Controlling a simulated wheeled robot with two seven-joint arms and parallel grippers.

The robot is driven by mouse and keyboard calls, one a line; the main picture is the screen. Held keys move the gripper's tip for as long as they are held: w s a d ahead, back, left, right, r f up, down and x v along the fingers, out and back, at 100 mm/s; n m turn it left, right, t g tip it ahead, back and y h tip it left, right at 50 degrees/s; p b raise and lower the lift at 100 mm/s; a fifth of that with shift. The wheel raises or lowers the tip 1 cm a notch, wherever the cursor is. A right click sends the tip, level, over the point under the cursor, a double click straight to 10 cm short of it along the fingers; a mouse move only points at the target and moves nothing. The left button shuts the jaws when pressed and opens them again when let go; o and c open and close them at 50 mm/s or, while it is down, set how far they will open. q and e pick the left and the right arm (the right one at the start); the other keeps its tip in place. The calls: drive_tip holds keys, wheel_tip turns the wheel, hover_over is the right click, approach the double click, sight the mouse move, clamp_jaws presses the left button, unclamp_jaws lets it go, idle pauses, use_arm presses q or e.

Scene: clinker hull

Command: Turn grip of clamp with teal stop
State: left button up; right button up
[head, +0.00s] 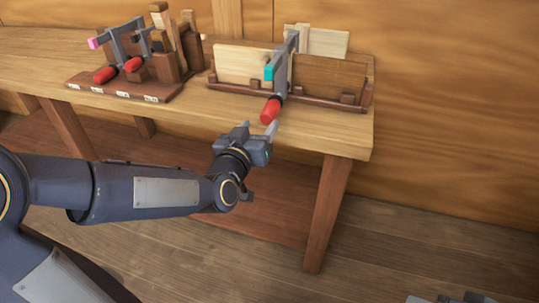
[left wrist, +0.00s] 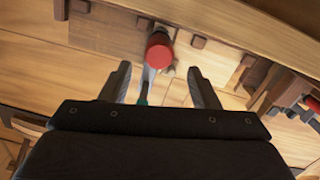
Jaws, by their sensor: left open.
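The clamp (head: 283,72) with the teal stop (head: 269,73) stands across the boards in the right-hand rack on the bench. Its red grip (head: 270,110) points towards me over the bench front. My left gripper (head: 259,129) is open and empty just short of the grip. In the left wrist view the red grip's round end (left wrist: 160,52) lies between and beyond the two open fingertips (left wrist: 158,72), apart from both. At the bottom edge of the head view, a cut-off grey part (head: 450,298) looks like my right gripper.
The wooden bench (head: 190,112) has a free strip along its front edge. A rack (head: 125,92) at left holds wood blocks and clamps with red grips (head: 105,75), one with a pink stop (head: 96,43). Boards (head: 325,75) stand in the right rack (head: 235,92).

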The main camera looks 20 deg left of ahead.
sight(266, 120)
use_arm(q)
drive_tip(key=shift+d+f, duration=0.2)
drive_tip(key=shift+f, duration=0.25)
drive_tip(key=shift+w+r+t, duration=0.1)
drive_tip(key=shift+t, duration=0.2)
drive_tip(key=w, duration=0.7)
drive_tip(key=shift+w+d, duration=0.2)
drive_tip(key=shift+w, duration=0.05)
use_arm(e)
drive_tip(key=shift+s+d+f, duration=0.1)
drive_tip(key=shift+s+f, duration=0.2)
drive_tip(key=shift+f, duration=0.4)
use_arm(q)
drive_tip(key=c, duration=1)
